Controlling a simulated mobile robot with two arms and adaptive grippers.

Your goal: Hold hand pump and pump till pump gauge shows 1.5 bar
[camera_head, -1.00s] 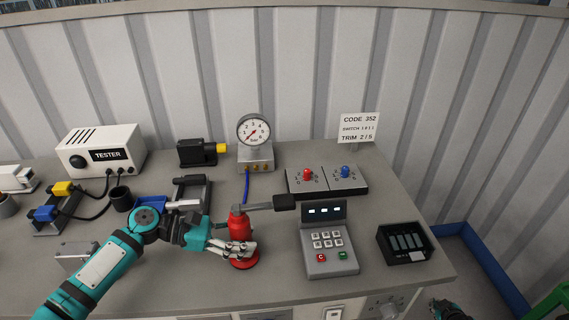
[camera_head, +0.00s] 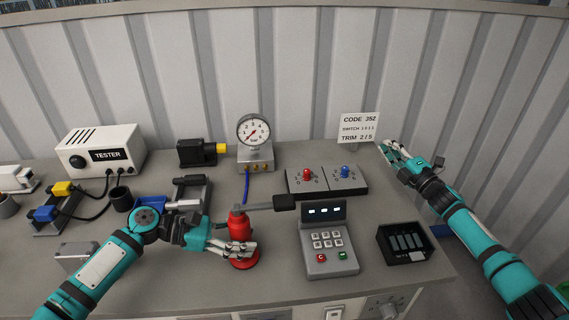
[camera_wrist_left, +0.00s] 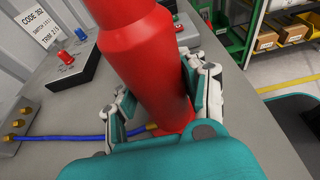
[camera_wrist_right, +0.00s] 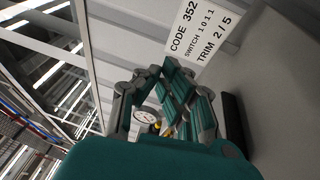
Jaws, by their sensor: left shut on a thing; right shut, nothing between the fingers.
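The red hand pump (camera_head: 241,232) stands upright near the front of the bench, its grey lever with a black grip (camera_head: 284,201) pointing right. My left gripper (camera_head: 236,247) is shut around the pump body; the left wrist view shows its fingers on both sides of the red cylinder (camera_wrist_left: 147,65). The round pump gauge (camera_head: 253,130) stands on a grey block behind, joined by a blue hose (camera_head: 247,187). Its red needle points to the lower left, near the low end. My right gripper (camera_head: 392,152) is shut and empty at the right, in front of the code sign.
A keypad box (camera_head: 330,246) stands right of the pump, under the lever's end side. Behind it is a panel with red and blue knobs (camera_head: 327,181). A black tray (camera_head: 403,243) lies at the right edge, and a white tester (camera_head: 101,149) at the left.

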